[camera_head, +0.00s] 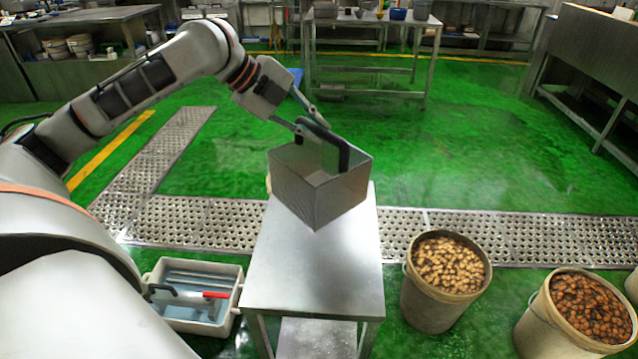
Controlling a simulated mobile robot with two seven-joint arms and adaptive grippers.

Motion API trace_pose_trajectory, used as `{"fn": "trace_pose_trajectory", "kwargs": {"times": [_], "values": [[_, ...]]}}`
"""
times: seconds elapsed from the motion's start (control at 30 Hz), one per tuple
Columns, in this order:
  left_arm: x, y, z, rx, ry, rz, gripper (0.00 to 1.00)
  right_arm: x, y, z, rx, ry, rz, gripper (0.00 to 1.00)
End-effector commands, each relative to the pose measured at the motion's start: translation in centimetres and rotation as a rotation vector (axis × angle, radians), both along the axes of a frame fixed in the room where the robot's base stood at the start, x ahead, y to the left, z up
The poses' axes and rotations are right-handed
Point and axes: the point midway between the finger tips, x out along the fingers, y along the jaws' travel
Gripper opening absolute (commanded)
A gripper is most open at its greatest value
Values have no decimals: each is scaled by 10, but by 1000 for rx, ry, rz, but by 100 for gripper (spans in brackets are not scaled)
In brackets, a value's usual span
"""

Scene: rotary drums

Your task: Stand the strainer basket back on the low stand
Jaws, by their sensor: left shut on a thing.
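The strainer basket (318,200) is a grey, open-topped square box with a dark handle at its rim. It is over the far end of the low stand (310,267), a bare metal table in the lower middle. My left gripper (308,121) reaches in from the upper left and is shut on the basket's dark handle. The basket looks roughly upright, with one corner towards me. I cannot tell whether its underside touches the stand top. My right gripper is not in view.
A pale tub (237,305) with a red-marked tool in it stands left of the stand. Buckets of brown produce (432,300) (535,335) stand to the right. A perforated floor drain (500,225) crosses behind. The near stand top is clear.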

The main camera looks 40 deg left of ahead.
Motion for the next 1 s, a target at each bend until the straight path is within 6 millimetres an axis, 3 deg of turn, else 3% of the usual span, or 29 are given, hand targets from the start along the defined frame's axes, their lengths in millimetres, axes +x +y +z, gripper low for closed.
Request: {"fn": "trace_pose_trajectory", "kwargs": {"times": [0.03, 0.1, 0.3, 0.53, 0.8, 1.0], "values": [[0, 0, -21, 2, 11, 1, 0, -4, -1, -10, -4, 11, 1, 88], [0, 0, -36, 0, 10, 1, 0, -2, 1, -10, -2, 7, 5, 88], [0, 0, -70, 0, 4, 1, 0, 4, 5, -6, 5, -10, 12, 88], [0, 0, -82, 1, -4, 0, 0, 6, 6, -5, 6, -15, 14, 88], [0, 0, -119, 1, 0, 1, 0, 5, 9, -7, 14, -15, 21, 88], [0, 0, -120, 0, -5, 0, 0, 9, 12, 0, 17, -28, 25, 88]]}}
